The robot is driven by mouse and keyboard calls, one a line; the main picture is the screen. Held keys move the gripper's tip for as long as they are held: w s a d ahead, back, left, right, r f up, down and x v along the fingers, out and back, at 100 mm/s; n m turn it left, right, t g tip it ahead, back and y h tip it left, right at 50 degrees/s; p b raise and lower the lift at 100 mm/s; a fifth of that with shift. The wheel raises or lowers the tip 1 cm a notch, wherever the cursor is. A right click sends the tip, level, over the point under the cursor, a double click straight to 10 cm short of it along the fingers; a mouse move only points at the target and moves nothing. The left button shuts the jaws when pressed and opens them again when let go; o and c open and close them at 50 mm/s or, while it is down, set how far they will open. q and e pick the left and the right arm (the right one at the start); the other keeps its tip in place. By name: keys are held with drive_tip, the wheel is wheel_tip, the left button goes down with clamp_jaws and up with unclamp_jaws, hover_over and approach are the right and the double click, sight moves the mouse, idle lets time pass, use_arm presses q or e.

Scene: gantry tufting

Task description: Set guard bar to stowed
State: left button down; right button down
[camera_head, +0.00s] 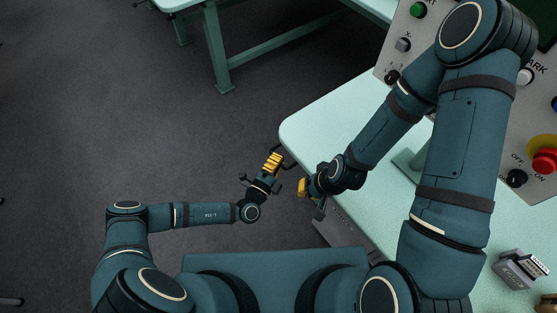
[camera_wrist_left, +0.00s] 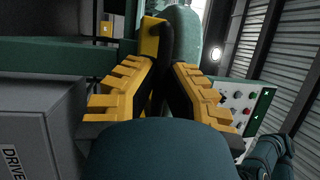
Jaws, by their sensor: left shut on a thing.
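My left gripper (camera_head: 270,168) is beside the rounded corner of the pale green table, its yellow fingers close together. In the left wrist view its two yellow-and-black fingers (camera_wrist_left: 160,98) close on a dark bar (camera_wrist_left: 167,45), which I take to be the guard bar. A yellow piece (camera_wrist_left: 150,37) shows beside that bar. The hold itself is partly hidden by the fingers and the wrist. My right gripper (camera_head: 310,189) is just right of the left one, near the table's edge. Its yellow fingertips show only edge-on, so its opening is unclear.
The pale green table (camera_head: 320,120) fills the right side. A control panel (camera_head: 520,110) with a red button (camera_head: 544,161) stands on it. A small grey device (camera_head: 520,269) lies at lower right. A grey box marked DRIVE (camera_wrist_left: 40,125) is beside my left gripper. Open floor lies left.

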use_arm(q)
drive_tip(key=shift+s+d, duration=0.15)
drive_tip(key=c, duration=1)
unclamp_jaws()
drive_tip(key=v, duration=1.2)
drive_tip(key=shift+s, duration=0.1)
